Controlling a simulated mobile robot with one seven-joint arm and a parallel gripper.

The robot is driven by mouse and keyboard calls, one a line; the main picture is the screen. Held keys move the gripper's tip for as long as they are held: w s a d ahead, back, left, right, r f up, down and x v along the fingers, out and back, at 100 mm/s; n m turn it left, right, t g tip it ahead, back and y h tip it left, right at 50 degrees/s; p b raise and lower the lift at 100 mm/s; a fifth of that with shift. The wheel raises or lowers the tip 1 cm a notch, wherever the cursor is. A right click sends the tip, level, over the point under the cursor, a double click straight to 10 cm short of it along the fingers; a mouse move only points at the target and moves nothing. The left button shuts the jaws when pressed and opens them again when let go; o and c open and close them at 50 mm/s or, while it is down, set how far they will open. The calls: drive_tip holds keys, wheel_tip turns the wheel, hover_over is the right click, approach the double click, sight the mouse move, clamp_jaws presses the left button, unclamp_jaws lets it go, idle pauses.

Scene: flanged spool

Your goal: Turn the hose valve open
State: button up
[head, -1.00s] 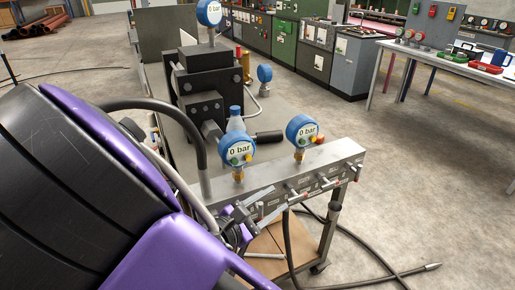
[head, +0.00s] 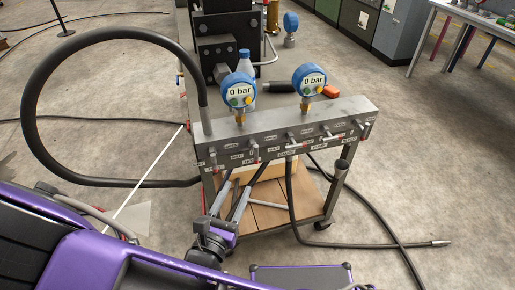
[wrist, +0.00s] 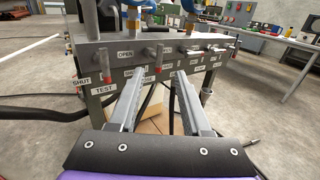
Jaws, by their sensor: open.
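The grey valve manifold (head: 275,125) spans the cart's near edge and carries several small levers with white labels. The labels are too small in the head view to tell which lever is the hose valve. In the wrist view, the manifold (wrist: 100,58) shows "OPEN", "SHUT" and "TEST" labels. In the head view my gripper (head: 243,182) is just below and in front of the manifold's left half, apparently touching no lever.
Two blue gauges, left (head: 239,90) and right (head: 309,82), stand on the manifold, both reading 0 bar. A thick black hose (head: 38,110) loops out left. Another hose (head: 293,210) hangs down and trails over the floor. A workbench (head: 470,18) stands at the back right.

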sight(255, 150)
drive_tip(key=b+x, duration=0.1)
drive_tip(key=x, duration=1.5)
drive_tip(key=shift+w, duration=0.2)
clamp_jaws()
